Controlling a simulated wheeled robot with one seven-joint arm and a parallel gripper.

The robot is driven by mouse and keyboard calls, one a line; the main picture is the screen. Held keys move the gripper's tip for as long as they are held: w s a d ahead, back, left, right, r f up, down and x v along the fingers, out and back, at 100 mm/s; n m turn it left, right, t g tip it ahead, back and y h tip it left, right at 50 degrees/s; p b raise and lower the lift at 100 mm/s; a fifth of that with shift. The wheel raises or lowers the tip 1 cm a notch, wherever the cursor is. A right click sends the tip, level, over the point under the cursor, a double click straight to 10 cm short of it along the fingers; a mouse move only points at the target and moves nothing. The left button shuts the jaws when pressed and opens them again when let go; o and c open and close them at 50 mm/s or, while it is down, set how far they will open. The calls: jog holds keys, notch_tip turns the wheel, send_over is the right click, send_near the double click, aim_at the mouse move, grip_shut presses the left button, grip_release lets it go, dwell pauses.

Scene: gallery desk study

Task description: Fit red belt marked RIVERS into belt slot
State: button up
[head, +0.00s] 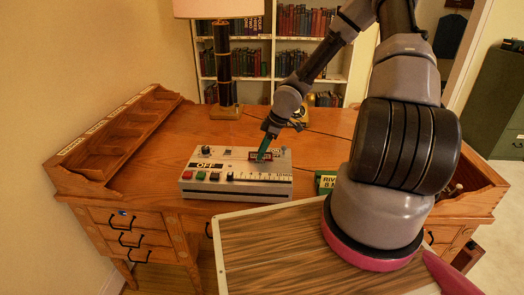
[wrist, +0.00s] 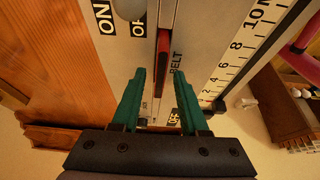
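The grey control box (head: 215,187) stands on the desk. In the wrist view, its belt slot (wrist: 152,75) is a long dark opening beside the word BELT. A narrow red strip (wrist: 163,42) lies along the slot, apparently the red belt; no RIVERS marking is readable on it, and I cannot tell how deep it sits. My gripper (wrist: 160,100) is open, with its two green fingers on either side of the slot line and nothing visible between the tips. In the head view my gripper (head: 264,150) is over the box's top, hiding part of the slot.
The box carries coloured buttons (head: 200,175) and a scale marked in minutes (head: 265,176). A green sign (head: 326,181), partly hidden by my arm, begins with RIV. A lamp (head: 225,65) stands behind the box. The desk's left side (head: 140,160) is clear beside a wooden rack (head: 115,130).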

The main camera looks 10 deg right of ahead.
jog(key=s+d+r+m+h, duration=0.2)
jog(key=s+d+r+m, duration=0.1)
jog(key=r, duration=0.5)
jog(key=s+d+r+m+h, duration=0.2)
jog(key=s+d+r+m, duration=0.15)
jog(key=r, duration=0.55)
jog(key=s+d+r+m+h, duration=0.2)
jog(key=s+d+r+m, duration=0.1)
jog(key=r, duration=0.5)
jog(key=s+a+r+m+t+y, duration=0.2)
jog(key=s+r+m, duration=0.2)
jog(key=r, duration=0.5)
jog(key=s+a+r+m+t+y, duration=0.1)
jog(key=s+a+r+m+t, duration=0.1)
jog(key=s+r+m, duration=0.3)
jog(key=s+r+t, duration=0.1)
jog(key=s+r, duration=0.2)
jog(key=r, duration=0.1)
jog(key=shift+s+a+t+y, duration=0.2)
jog(key=shift+s+t+y, duration=0.1)
jog(key=shift+s+y, duration=0.1)
jog(key=shift+w+d, duration=0.1)
